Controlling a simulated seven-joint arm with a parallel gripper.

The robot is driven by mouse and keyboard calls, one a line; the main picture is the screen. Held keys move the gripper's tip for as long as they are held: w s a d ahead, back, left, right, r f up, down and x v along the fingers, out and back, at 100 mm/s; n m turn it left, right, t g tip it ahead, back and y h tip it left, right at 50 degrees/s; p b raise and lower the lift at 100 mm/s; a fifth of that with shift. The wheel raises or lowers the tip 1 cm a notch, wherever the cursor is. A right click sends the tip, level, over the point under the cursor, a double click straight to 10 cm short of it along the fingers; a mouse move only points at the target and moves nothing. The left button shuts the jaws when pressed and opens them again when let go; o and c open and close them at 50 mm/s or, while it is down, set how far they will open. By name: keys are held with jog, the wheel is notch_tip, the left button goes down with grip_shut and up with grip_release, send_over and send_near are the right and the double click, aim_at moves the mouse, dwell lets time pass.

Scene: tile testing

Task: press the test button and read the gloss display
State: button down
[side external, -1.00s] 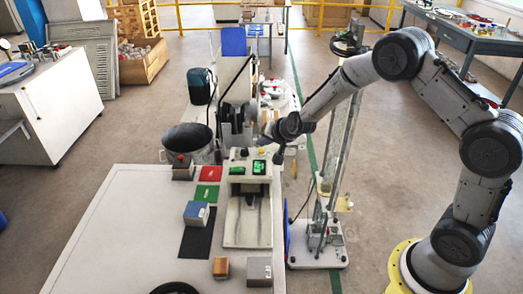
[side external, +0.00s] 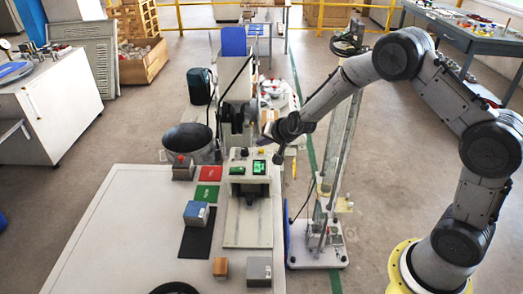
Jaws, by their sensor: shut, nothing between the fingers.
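The test device (side external: 236,233) stands on the white table, with a small lit green display (side external: 259,167) on its upper panel. The display's reading is too small to make out. A green switch (side external: 237,170) sits left of the display. A dark knob (side external: 244,153) and a small yellow button (side external: 261,151) sit on top of the panel; I cannot tell which is the test button. My gripper (side external: 267,138) is shut and empty, just behind and above the panel near the yellow button. I cannot tell whether it touches anything; its fingertips are small and unclear.
On the white table (side external: 115,220) lie red (side external: 211,174) and green (side external: 206,193) tiles, a blue-topped block (side external: 196,214) on a dark mat (side external: 196,240), a brown block (side external: 221,267) and a grey block (side external: 259,270). A tall stand (side external: 340,160) rises right of the device. The table's left side is clear.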

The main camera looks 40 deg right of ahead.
aim_at(263, 155)
jog(key=shift+f, duration=0.2)
jog(key=shift+f, duration=0.25)
jog(key=shift+f, duration=0.5)
dwell(0.9)
jog(key=shift+r, duration=0.9)
jog(key=shift+r, duration=2.5)
